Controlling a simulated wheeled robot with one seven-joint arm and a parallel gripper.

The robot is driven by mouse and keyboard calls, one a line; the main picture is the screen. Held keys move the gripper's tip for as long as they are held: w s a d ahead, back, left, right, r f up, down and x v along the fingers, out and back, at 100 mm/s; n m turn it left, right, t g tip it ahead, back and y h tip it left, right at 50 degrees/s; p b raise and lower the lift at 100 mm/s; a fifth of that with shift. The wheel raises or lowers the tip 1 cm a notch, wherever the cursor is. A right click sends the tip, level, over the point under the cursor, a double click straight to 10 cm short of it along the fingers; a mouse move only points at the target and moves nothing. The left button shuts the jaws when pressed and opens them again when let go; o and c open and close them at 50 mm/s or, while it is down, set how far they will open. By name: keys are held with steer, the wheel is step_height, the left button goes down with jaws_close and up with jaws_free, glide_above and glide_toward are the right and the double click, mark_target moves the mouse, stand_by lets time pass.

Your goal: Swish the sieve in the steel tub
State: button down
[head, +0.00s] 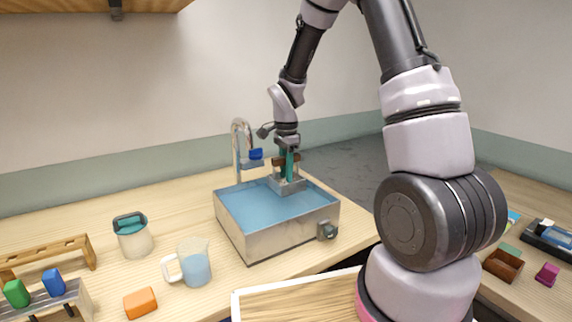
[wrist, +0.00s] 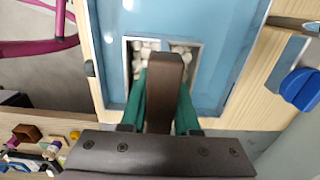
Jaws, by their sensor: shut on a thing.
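The steel tub (head: 285,232) stands on the wooden counter and holds blue water (head: 262,207), which also fills the tub in the wrist view (wrist: 222,60). The sieve (head: 287,186) is a small square grey basket at the back of the tub, low at the water. In the wrist view the sieve (wrist: 126,70) holds white lumps (wrist: 148,47) beside its upright brown handle (wrist: 163,85). My gripper (head: 289,163) is above the sieve, its green fingers shut on the handle. How deep the sieve sits is unclear.
A blue-handled tap (head: 238,150) rises behind the tub, close to my gripper. A knob (head: 327,230) is on the tub's right front. A jug (head: 190,265), a lidded jar (head: 134,238), an orange block (head: 140,303) and wooden racks (head: 50,252) stand to the left.

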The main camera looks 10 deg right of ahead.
step_height(320, 180, down, 11)
steer(key=shift+a+f, duration=0.1)
steer(key=shift+f, duration=0.05)
stand_by(0.5)
stand_by(0.4)
steer(key=shift+s+a, duration=0.25)
steer(key=shift+a, duration=0.55)
steer(key=shift+s+a, duration=0.25)
steer(key=shift+a, duration=0.5)
steer(key=shift+s+a, duration=0.25)
steer(key=shift+a, duration=0.55)
steer(key=shift+w+d, duration=0.25)
steer(key=shift+d, duration=0.55)
steer(key=shift+w+d, duration=0.25)
steer(key=shift+d, duration=0.55)
steer(key=shift+w+d, duration=0.25)
steer(key=shift+d, duration=0.55)
steer(key=shift+s+a, duration=0.25)
steer(key=shift+a, duration=0.55)
steer(key=shift+s+a, duration=0.25)
steer(key=shift+a, duration=0.55)
steer(key=shift+s+a, duration=0.25)
steer(key=shift+a, duration=0.55)
steer(key=shift+w+d, duration=0.25)
steer(key=shift+d, duration=0.55)
steer(key=shift+w+d, duration=0.25)
steer(key=shift+d, duration=0.55)
steer(key=shift+w+d, duration=0.25)
steer(key=shift+d, duration=0.55)
steer(key=shift+r, duration=5.5)
